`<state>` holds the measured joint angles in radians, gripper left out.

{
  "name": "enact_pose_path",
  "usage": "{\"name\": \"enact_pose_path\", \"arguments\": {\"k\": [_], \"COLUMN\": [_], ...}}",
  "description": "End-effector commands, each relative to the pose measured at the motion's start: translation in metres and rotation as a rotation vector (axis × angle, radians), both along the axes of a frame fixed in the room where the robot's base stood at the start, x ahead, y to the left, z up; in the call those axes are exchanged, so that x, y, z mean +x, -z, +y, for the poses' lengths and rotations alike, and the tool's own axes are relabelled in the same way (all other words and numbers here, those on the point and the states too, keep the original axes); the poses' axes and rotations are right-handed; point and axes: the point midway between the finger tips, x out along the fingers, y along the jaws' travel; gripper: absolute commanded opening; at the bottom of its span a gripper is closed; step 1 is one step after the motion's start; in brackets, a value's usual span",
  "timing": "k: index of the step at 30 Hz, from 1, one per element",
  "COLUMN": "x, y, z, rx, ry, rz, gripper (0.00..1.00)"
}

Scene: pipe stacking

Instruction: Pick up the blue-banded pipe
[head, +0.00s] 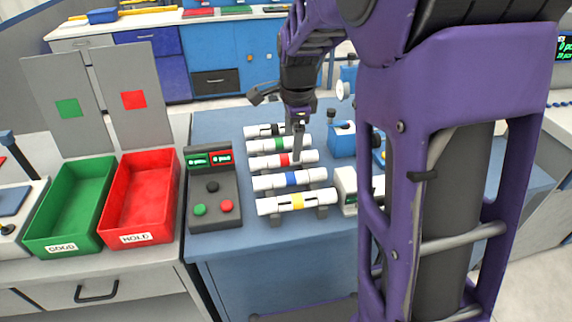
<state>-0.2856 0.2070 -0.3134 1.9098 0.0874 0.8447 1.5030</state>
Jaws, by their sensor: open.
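The blue-banded pipe (276,180) is a white pipe with a blue band, lying across grey supports on the blue bench. It is the second pipe from the front in a row of similar pipes. My gripper (298,160) points down above the row, its visible finger overlapping the right part of the red-banded pipe (268,162). It is open, with nothing seen between its fingers. Whether it touches a pipe cannot be told. The yellow-banded pipe (283,204) lies in front of the blue-banded one.
Green-banded (264,146) and black-banded (262,131) pipes lie farther back. A control box (212,190) stands left of the row. Green (68,207) and red (140,200) bins stand farther left. A blue device (342,140) sits right of the row. My arm hides the bench's right side.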

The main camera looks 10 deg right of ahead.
Motion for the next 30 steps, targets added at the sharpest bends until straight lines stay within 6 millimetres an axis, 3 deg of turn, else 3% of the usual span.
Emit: {"name": "enact_pose_path", "arguments": {"k": [1, 10, 22, 30], "x": [0.002, 0.015, 0.023, 0.031], "y": [0.015, 0.077, 0.107, 0.145], "z": [-0.001, 0.000, -0.001, -0.003], "rx": [-0.001, 0.000, 0.001, 0.001], "ry": [0.000, 0.002, 0.001, 0.000], "rz": [0.005, 0.001, -0.003, -0.003], "gripper": [0.84, 0.84, 0.84, 0.84]}}
